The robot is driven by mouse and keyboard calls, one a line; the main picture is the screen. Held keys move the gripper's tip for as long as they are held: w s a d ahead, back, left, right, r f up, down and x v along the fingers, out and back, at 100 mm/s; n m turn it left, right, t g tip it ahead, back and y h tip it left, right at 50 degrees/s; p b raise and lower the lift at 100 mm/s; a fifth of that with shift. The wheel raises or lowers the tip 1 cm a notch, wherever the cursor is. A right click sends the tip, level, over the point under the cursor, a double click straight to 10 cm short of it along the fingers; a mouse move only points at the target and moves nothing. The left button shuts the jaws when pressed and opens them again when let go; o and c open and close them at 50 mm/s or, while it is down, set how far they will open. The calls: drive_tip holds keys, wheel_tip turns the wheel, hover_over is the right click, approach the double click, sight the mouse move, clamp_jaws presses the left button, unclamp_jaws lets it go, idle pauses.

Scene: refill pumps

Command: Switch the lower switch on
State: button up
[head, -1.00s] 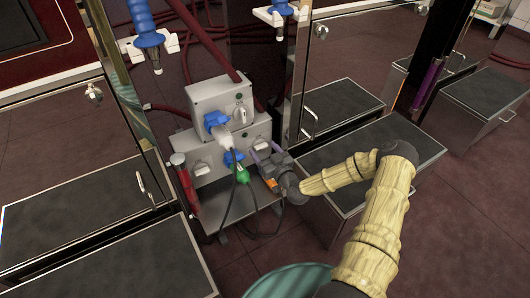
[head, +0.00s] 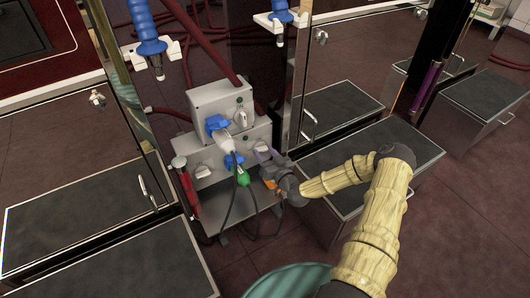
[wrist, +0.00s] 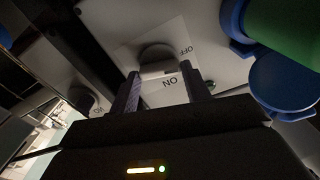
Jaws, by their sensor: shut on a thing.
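A grey control box stands in two tiers in the head view. The lower tier (head: 218,180) carries a white rotary switch (head: 262,147) at its right end. My gripper (head: 268,160) is at that switch, low and to the right of the box. The fingers partly hide the switch in the head view.
Another switch (head: 203,170) is on the lower tier's left, and one (head: 240,117) is on the upper tier. A blue socket (head: 215,125) and a green plug (head: 243,179) with hanging cables are close to my gripper. A dark-topped cabinet (head: 375,160) stands right.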

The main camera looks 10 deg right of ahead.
drive_tip(key=m+p, duration=0.2)
drive_tip(key=m, duration=0.2)
drive_tip(key=shift+m, duration=0.3)
drive_tip(key=m, duration=0.3)
drive_tip(key=shift+d+m+p, duration=0.1)
drive_tip(key=shift+m+p, duration=0.2)
drive_tip(key=shift+p, duration=0.05)
drive_tip(key=m, duration=0.3)
drive_tip(key=shift+f+m, duration=0.15)
drive_tip(key=shift+m, duration=1.95)
drive_tip(key=shift+f, duration=0.1)
drive_tip(key=o, duration=1)
